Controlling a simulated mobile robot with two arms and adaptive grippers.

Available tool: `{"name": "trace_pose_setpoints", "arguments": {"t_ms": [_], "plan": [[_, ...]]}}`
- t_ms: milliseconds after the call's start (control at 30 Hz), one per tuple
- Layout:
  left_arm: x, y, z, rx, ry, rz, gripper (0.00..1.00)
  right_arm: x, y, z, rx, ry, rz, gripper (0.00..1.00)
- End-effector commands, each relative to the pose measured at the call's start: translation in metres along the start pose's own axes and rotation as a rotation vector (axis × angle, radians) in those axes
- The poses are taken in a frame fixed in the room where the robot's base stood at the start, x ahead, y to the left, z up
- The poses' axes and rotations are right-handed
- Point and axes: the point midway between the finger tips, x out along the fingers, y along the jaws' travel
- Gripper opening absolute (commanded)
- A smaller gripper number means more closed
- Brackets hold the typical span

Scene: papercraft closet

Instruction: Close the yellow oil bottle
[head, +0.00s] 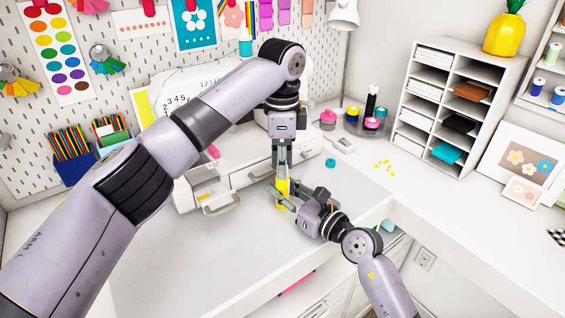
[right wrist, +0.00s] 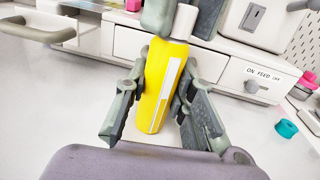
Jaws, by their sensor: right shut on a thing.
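The yellow oil bottle (head: 282,187) stands on the desk between my grippers. It shows large in the right wrist view (right wrist: 154,82), slightly tilted in the picture, with a pale label strip. My right gripper (head: 281,196) is shut around the bottle's body, with one finger on each side. At the bottle's top is a white neck or cap (right wrist: 185,22). My left gripper (head: 282,165) points straight down over the bottle, with its fingers on either side of the white part. I cannot tell whether they press on it.
A shelf organizer (head: 455,100) stands further right. The desk's front left is clear.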

Motion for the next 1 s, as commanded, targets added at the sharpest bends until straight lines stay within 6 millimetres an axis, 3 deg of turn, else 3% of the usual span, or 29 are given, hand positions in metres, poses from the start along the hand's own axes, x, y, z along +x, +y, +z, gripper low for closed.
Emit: {"name": "trace_pose_setpoints", "arguments": {"t_ms": [233, 567, 767, 1000], "plan": [[0.000, 0.000, -0.001, 0.000, 0.001, 0.000, 0.41, 0.000, 0.000, 0.000, 0.000, 0.000, 0.000, 0.00], [-0.003, 0.000, -0.001, 0.000, 0.002, -0.001, 0.41, 0.000, 0.000, 0.000, 0.000, 0.000, 0.001, 0.00], [-0.032, 0.000, -0.002, 0.001, 0.003, -0.004, 0.41, 0.000, 0.001, 0.000, 0.000, 0.000, 0.001, 0.00], [-0.086, 0.000, -0.002, -0.001, 0.003, -0.003, 0.41, 0.000, 0.001, 0.000, 0.000, 0.000, 0.001, 0.00]]}}
